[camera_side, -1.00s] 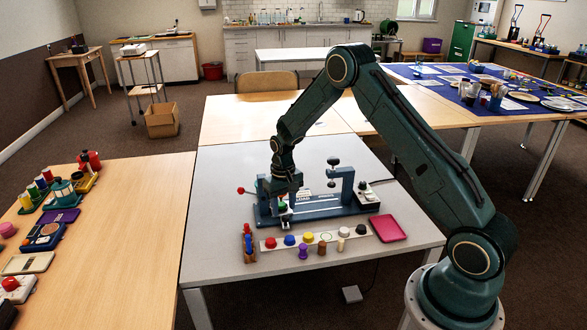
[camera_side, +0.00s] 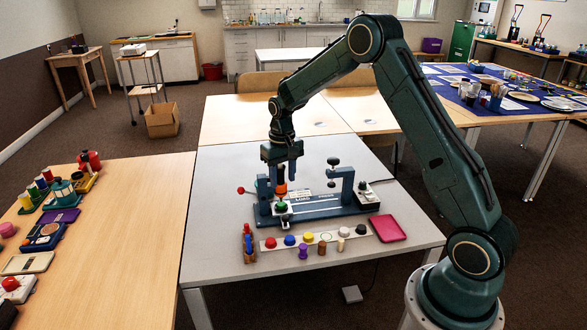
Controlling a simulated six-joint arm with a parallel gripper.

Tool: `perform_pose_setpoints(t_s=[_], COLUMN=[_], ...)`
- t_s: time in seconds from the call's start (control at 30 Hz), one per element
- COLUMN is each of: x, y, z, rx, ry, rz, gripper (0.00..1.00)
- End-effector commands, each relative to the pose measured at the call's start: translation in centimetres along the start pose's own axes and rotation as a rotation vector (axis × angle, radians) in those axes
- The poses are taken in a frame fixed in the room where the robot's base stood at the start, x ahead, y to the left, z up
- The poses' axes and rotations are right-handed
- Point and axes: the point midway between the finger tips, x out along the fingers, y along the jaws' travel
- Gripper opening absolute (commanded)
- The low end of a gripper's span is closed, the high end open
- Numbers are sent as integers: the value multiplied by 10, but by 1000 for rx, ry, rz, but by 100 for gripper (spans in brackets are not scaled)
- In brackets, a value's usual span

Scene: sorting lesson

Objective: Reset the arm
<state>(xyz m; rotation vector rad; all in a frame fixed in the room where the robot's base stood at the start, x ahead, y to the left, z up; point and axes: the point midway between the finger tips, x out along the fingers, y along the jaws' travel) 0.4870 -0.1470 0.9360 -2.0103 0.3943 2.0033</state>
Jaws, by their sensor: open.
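My gripper (camera_side: 281,180) points down above the left part of a dark blue fixture (camera_side: 325,207) on the grey table. Its two fingers are open and apart. An orange piece (camera_side: 282,188) shows just below and between the fingers, above a green piece (camera_side: 282,206) on the fixture; I cannot tell whether a finger touches the orange piece. My arm arches up and back to its base at the lower right.
A white strip (camera_side: 355,244) with several coloured knobs lies in front of the fixture, with small pegs before it. A pink tray (camera_side: 388,229) lies to its right and a small wooden holder (camera_side: 249,255) to its left. The table (camera_side: 235,165) is clear behind the fixture.

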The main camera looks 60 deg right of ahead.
Motion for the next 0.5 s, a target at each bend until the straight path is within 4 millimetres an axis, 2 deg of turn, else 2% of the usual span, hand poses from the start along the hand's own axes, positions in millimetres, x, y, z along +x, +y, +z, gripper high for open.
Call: perform_pose_setpoints(t_s=[0.27, 0.37, 0.5], x=[-6, -16, -40], y=[-2, -4, -10], z=[2, 6, 17], rx=[-4, -12, -32], ry=[7, 17, 42], rz=[-1, -2, -4], gripper=[43, 43, 43])
